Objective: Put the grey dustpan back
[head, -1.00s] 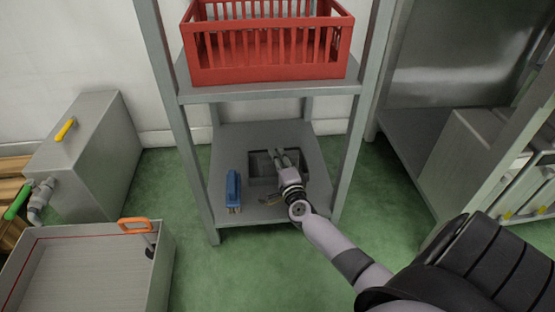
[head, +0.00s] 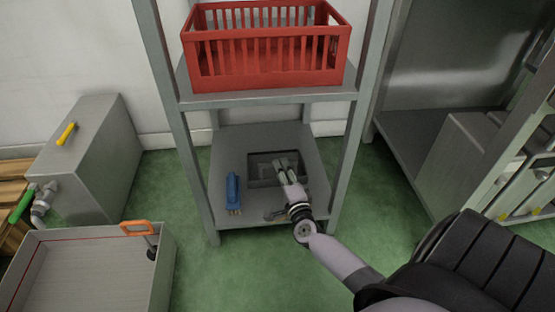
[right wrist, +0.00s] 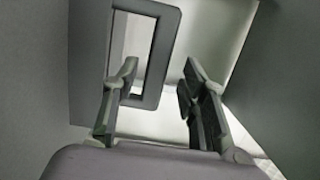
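A grey dustpan (head: 262,172) lies on the lower shelf (head: 228,150) of the metal rack, partly hidden behind my right gripper. In the right wrist view a grey frame with a rectangular opening (right wrist: 170,45) shows beyond the fingers; it looks like part of the dustpan. My right gripper (head: 283,168) reaches over the dustpan from the front. Its fingers (right wrist: 160,95) stand apart with nothing clearly held between them. The left finger overlaps the frame in that view; I cannot tell whether it touches. My left gripper is not in view.
A red crate (head: 265,65) sits on the shelf above. Rack posts (head: 348,165) flank the arm. A grey bin with an orange-handled tool (head: 138,228) is at lower left. Green floor (head: 225,270) is clear in front.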

